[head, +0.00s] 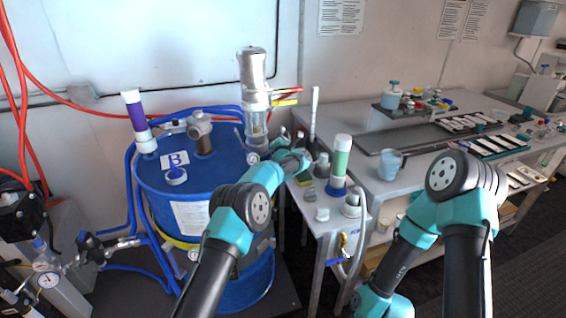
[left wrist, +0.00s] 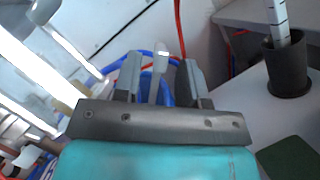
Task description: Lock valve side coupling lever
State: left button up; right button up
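My left gripper (head: 298,141) is in the middle of the head view, just right of the clear-bodied metal pump (head: 254,85) on the blue drum (head: 150,185). In the left wrist view its two grey fingers (left wrist: 161,64) stand apart. A pale grey lever-like piece (left wrist: 158,72) shows between them, with a gap on each side. I take it for the coupling lever, but its coupling is hidden and I cannot tell its lock position. My right arm is at the right of the head view; its gripper is not visible.
The side table (head: 325,222) right of the drum holds a green-labelled tube (head: 341,160) and a dark cup with a white graduated stick (left wrist: 280,25). Blue hoses loop behind the drum. A workbench (head: 425,170) with trays stands at the right.

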pick_arm(q)
jog(key=v, duration=1.6)
jog(key=shift+s+a, duration=0.1)
